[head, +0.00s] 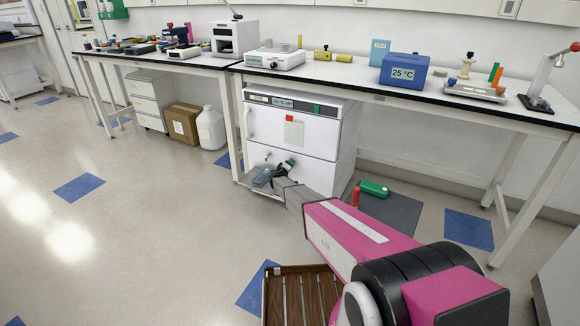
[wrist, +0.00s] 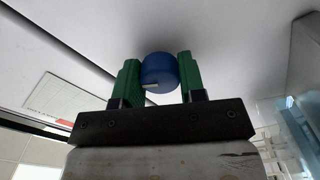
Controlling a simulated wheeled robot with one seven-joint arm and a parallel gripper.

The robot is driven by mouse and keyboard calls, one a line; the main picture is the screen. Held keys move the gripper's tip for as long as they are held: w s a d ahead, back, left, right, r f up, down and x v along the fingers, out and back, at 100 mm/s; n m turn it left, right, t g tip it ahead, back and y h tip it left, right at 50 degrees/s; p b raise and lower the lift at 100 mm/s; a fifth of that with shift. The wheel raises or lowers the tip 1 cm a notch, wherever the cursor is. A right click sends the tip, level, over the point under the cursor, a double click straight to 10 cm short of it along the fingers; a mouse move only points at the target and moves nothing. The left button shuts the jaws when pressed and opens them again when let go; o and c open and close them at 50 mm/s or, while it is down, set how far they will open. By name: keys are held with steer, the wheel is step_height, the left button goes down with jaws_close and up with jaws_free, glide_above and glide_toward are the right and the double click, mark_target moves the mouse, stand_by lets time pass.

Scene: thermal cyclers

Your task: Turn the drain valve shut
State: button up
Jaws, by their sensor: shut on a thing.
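The blue round knob (wrist: 160,68) of the drain valve sits on a pale flat panel in the wrist view. It has a small white mark on its lower edge. My gripper (wrist: 158,78) has its two green fingers on either side of the knob, shut on it. In the head view my gripper (head: 284,167) is at the lower front of the white under-bench machine (head: 312,143). The knob cannot be made out there, hidden by my gripper and wrist.
The machine stands under a long black-edged bench (head: 425,104) holding instruments and a blue 25 °C box (head: 404,71). A red bottle (head: 355,195) and green container (head: 373,188) stand to its right. A white jug (head: 210,128) and cardboard box (head: 184,124) are left. Open floor lies left.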

steer(key=n, duration=0.5)
stand_by(0.8)
steer(key=o, duration=0.9)
steer(key=v, duration=1.1)
